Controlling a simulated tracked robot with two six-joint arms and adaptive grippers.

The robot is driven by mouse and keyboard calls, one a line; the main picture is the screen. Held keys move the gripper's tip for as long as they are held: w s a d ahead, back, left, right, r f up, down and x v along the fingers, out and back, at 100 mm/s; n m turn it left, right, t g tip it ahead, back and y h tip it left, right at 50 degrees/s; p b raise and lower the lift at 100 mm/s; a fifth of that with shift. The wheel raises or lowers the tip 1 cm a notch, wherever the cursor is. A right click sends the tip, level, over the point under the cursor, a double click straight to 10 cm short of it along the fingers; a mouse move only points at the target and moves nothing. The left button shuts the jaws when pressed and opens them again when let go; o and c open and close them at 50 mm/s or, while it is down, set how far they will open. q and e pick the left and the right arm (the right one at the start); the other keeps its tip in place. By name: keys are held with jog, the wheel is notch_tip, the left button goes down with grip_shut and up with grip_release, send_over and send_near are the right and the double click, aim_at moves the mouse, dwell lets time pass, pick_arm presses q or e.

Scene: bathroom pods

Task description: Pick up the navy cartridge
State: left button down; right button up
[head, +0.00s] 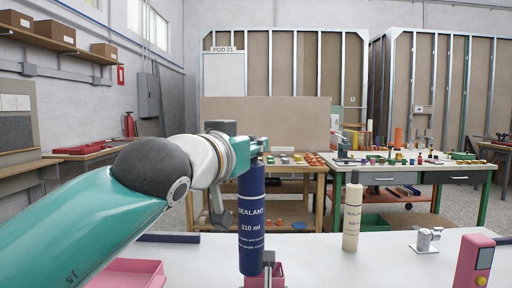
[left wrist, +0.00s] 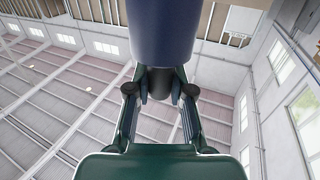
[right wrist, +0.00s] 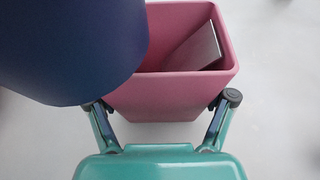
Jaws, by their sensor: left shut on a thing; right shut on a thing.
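The navy cartridge (head: 251,225), labelled SEALANT 310 ml, hangs upright from my left gripper (head: 258,147), which is shut on its top end. In the left wrist view the cartridge (left wrist: 160,30) fills the top middle, and the left fingers (left wrist: 160,90) close around a dark narrow part at its end. In the right wrist view my right gripper (right wrist: 163,100) is shut on a small pink bin (right wrist: 170,95) with a grey plate inside. The cartridge (right wrist: 70,45) covers that view's upper left. The pink bin (head: 276,270) shows partly behind the cartridge in the head view.
A cream sealant cartridge (head: 352,212) stands on the white table (head: 320,250), right of the navy one. A metal fixture (head: 427,240) and a pink device (head: 474,262) are further right. A pink tray (head: 127,273) lies at left. Workbenches with small parts stand behind.

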pick_arm(q)
jog(key=v, duration=1.5)
jog(key=shift+s+a+r, duration=0.1)
jog(key=shift+s+a, duration=0.05)
pick_arm(e)
jog(key=o, duration=1.1)
jog(key=shift+o, duration=0.2)
jog(key=shift+s, duration=0.1)
jog(key=v, duration=1.1)
jog(key=shift+s+r, duration=0.1)
jog(key=shift+r, duration=0.05)
jog(key=shift+s+r+p, duration=0.25)
jog(key=shift+r+p, duration=0.25)
pick_arm(q)
notch_tip(320, 180, up, 5)
jog(key=p, duration=0.6)
pick_arm(e)
notch_tip(320, 180, up, 6)
